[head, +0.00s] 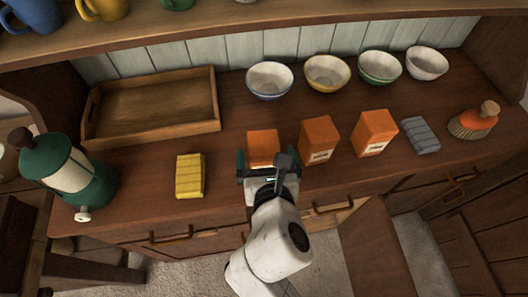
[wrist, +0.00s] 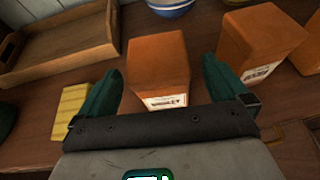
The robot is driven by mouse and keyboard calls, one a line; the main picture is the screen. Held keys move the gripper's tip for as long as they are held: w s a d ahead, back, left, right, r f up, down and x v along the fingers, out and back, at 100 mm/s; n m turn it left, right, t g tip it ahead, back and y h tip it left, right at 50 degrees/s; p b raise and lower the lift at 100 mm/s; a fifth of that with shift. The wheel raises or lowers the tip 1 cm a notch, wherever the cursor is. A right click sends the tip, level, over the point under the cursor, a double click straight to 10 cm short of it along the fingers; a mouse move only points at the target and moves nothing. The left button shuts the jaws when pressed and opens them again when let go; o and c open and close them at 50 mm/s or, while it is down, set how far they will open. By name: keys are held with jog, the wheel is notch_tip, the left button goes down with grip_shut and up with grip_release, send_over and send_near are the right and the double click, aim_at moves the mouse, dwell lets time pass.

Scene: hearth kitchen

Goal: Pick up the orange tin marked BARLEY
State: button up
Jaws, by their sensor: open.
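Three orange tins stand in a row on the wooden counter. The left tin (head: 263,143) is straight ahead of my gripper (head: 270,164). In the wrist view this tin (wrist: 158,62) stands between the two green fingers of my gripper (wrist: 158,75), which are open, with a gap on each side. Its white label is partly covered by the gripper's body; the lettering seems to end in "LEY", but I cannot read it surely. The middle tin (head: 319,141) and the right tin (head: 374,132) have labels too small to read.
A yellow packet (head: 190,176) lies left of the tins, with a green pot (head: 70,172) farther left. A wooden tray (head: 150,107) and several bowls (head: 270,80) stand behind. A grey block (head: 420,135) and a brush (head: 472,122) lie to the right.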

aim_at(263, 148)
jog(key=x, duration=0.4)
jog(key=shift+w+a+f, duration=0.15)
jog(key=shift+f, duration=0.1)
jog(key=c, duration=1.2)
